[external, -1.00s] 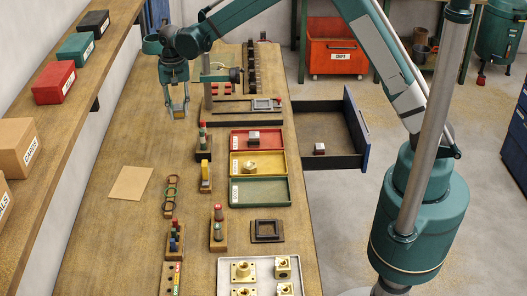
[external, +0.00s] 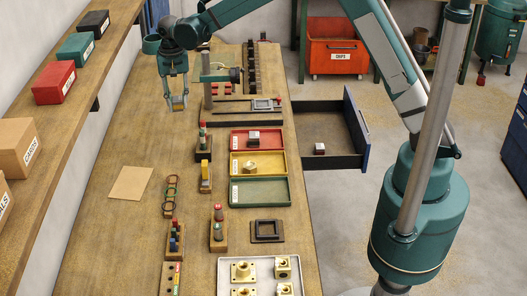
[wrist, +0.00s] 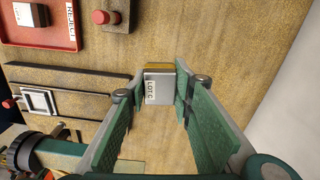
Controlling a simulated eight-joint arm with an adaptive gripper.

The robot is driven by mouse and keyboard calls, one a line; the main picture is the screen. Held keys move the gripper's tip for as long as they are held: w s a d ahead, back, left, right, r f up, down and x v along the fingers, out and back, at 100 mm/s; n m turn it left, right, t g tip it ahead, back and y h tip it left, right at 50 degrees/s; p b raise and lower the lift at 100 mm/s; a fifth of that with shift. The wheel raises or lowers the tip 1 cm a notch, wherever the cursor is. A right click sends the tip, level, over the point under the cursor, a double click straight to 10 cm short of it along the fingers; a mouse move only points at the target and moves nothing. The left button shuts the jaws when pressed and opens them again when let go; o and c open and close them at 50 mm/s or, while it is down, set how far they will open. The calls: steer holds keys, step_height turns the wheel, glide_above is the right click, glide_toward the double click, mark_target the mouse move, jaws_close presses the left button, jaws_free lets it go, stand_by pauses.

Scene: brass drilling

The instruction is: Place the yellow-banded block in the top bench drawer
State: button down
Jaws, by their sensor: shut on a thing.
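The yellow-banded block (external: 178,105) is held between the fingertips of my gripper (external: 177,102) above the far left part of the bench. In the wrist view the block (wrist: 158,87) shows a pale face marked "LOT C" and a yellow band, with the green finger pads (wrist: 156,100) of my gripper on either side. The bench drawer (external: 337,125) is pulled out on the right side of the bench, with a dark inside and a blue front. A small pale block with a dark red band (external: 319,148) lies in it near the bench side.
Red (external: 235,142), yellow (external: 234,171) and green trays (external: 262,191) lie along the bench between my gripper and the near end. A teal stand (external: 208,90) rises just right of my gripper. The drawer floor is mostly bare.

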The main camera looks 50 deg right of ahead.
step_height(320, 180, up, 22)
steer(key=r, duration=0.1)
steer(key=w+d+m+b, duration=0.2)
steer(key=d+m+b, duration=0.15)
steer(key=d, duration=1.45)
steer(key=m+b, duration=0.7)
steer(key=b, duration=0.4)
glide_above(312, 123)
step_height(312, 123, down, 48)
steer(key=shift+a+r, duration=0.1)
steer(key=shift+r, duration=0.05)
steer(key=shift+f+b, duration=0.75)
steer(key=shift+f, duration=2.35)
